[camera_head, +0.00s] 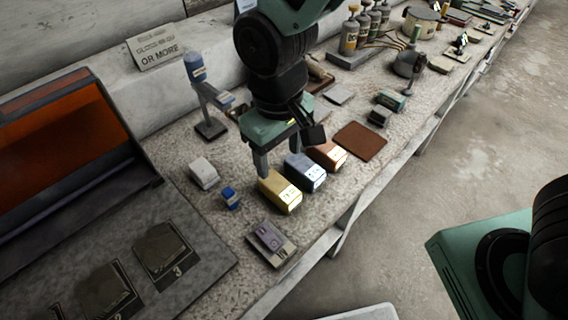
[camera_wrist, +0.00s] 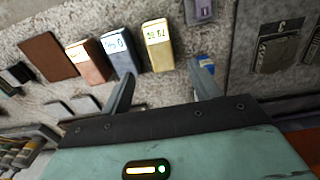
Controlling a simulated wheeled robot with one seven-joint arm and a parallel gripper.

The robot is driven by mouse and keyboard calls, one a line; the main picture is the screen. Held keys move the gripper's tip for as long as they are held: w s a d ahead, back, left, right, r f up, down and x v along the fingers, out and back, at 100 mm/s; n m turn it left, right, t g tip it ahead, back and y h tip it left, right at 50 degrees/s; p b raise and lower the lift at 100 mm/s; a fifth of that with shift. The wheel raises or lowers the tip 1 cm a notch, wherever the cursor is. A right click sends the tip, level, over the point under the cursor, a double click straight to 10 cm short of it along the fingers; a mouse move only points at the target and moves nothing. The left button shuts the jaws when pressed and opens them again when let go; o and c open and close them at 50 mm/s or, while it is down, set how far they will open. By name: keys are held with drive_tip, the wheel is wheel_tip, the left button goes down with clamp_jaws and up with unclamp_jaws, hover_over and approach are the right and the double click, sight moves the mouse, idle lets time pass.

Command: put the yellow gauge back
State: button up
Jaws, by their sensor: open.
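A yellow block with a pale printed label, which I take for the yellow gauge (camera_head: 271,190), stands on the speckled bench top. It also shows in the wrist view (camera_wrist: 161,56), in line with the gap between my fingers. My gripper (camera_head: 281,160) is open and empty, just behind and above the yellow block. In the wrist view both fingers of my gripper (camera_wrist: 161,84) are spread wide, with the block beyond their tips. No contact shows. A blue-grey block (camera_head: 305,173) and a copper-coloured block (camera_head: 327,154) stand in a row beside the yellow one.
A purple-grey plate (camera_head: 271,243) lies near the bench's front edge. A small blue block (camera_head: 230,198) and a white block (camera_head: 203,173) are to the left. A dark panel (camera_head: 190,285) with numbered pads lies further left. A brown mat (camera_head: 361,141) is to the right.

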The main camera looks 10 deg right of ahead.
drive_tip(key=s+d+r+n, duration=0.1)
drive_tip(key=s+d+r, duration=0.5)
drive_tip(key=s, duration=0.5)
drive_tip(key=shift+s+d+r+y, duration=0.15)
drive_tip(key=shift+d+r+y, duration=0.15)
drive_tip(key=shift+d, duration=0.8)
